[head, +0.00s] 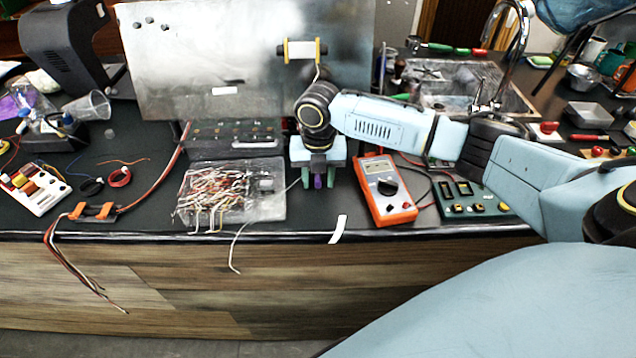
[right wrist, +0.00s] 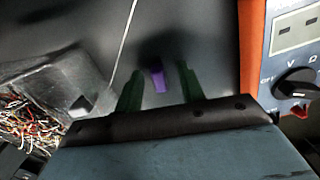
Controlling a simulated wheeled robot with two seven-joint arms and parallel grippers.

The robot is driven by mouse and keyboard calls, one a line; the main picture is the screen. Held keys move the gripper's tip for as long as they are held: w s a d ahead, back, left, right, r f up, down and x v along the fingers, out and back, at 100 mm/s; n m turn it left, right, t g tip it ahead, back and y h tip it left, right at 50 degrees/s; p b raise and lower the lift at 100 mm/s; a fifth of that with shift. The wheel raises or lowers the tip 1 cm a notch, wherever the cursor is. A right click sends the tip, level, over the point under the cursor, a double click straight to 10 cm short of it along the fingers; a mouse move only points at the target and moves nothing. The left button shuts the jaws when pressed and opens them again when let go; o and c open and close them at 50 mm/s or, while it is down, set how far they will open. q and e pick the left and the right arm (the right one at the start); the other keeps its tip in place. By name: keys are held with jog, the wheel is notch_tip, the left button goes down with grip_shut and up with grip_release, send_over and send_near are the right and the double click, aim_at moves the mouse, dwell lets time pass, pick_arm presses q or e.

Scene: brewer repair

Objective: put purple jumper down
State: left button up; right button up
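The purple jumper (head: 318,181) is a small piece at the near part of the dark counter, between the green fingers of my right gripper (head: 318,182). In the right wrist view the purple jumper (right wrist: 157,78) sits midway between the two fingers of the right gripper (right wrist: 159,82), with a dark gap on each side. The right gripper is open around it, pointing down. I cannot tell whether the jumper touches the counter. My left gripper is not in view.
A clear tray of loose wires (head: 215,192) lies left of the gripper. An orange multimeter (head: 384,188) lies close on the right, beside a green board (head: 470,198). A thin pale wire (head: 236,245) hangs over the counter's front edge. A metal panel (head: 225,60) stands behind.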

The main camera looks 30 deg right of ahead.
jog(key=shift+f, duration=0.1)
grip_shut()
dwell(0.3)
